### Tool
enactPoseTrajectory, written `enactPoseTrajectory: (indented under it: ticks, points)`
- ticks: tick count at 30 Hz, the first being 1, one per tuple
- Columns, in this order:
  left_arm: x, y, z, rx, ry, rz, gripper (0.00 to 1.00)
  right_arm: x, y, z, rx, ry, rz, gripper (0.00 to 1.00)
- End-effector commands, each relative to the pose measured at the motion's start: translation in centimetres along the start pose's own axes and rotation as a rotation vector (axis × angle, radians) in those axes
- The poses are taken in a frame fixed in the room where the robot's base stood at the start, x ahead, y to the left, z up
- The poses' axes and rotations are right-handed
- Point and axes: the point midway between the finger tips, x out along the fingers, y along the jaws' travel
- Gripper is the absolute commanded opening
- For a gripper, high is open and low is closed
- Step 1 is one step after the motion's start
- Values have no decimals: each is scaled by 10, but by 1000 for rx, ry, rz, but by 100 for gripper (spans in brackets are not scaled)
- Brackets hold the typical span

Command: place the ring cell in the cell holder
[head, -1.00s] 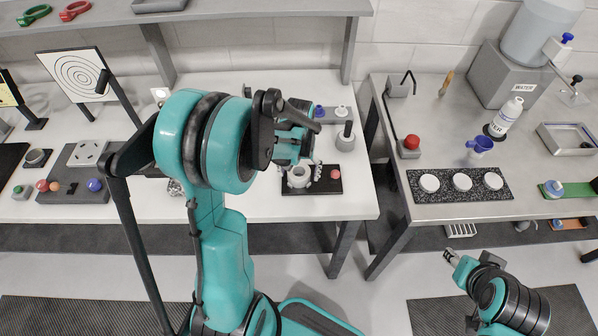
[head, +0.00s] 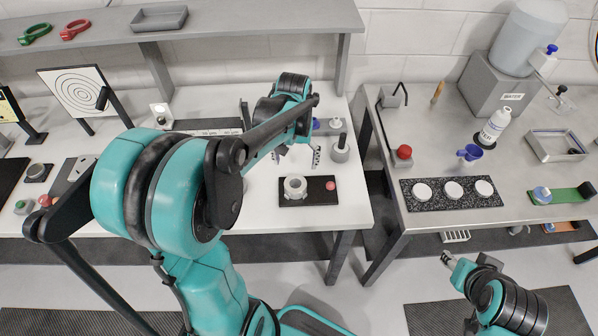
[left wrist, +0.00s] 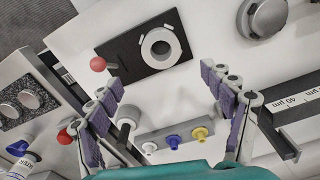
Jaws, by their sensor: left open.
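A pale ring-shaped piece with small lugs and a dark centre (head: 295,187) sits on a black base plate (head: 318,197) with a red ball on its right end. In the left wrist view the ring (left wrist: 160,47) lies flat on the plate (left wrist: 130,67). I cannot tell where the ring cell ends and the cell holder begins. My left gripper (head: 300,154) is open and empty behind and above the plate, apart from the ring. Its spread fingers also show in the left wrist view (left wrist: 162,80). My right gripper (head: 448,258) hangs low at the right, far from the ring; its jaw state is unclear.
A grey cylinder with a black handle (head: 340,150) stands just behind the plate. A bar with coloured knobs (left wrist: 175,135) is near the fingers in the wrist view. A shelf (head: 250,22) overhangs the back. A gap separates the steel bench (head: 400,225) at right.

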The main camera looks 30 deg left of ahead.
Motion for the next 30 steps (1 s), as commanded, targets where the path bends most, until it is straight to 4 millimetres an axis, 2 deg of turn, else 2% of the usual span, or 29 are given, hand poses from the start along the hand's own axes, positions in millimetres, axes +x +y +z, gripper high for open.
enactPoseTrajectory:
  ticks: [5,9,15,18,23,30]
  points:
    - [-25,17,31,70,114,15,81,0,0,0,0,0,0,40]
    - [-45,35,67,157,265,38,81,0,0,0,0,0,0,40]
    - [-54,52,113,268,466,77,81,0,0,0,0,0,0,40]
    - [-53,57,127,303,536,92,81,0,0,0,0,0,0,40]
    - [-51,60,137,332,593,105,81,0,0,0,0,0,0,40]
    - [-51,61,137,336,602,107,81,0,0,0,0,0,0,40]
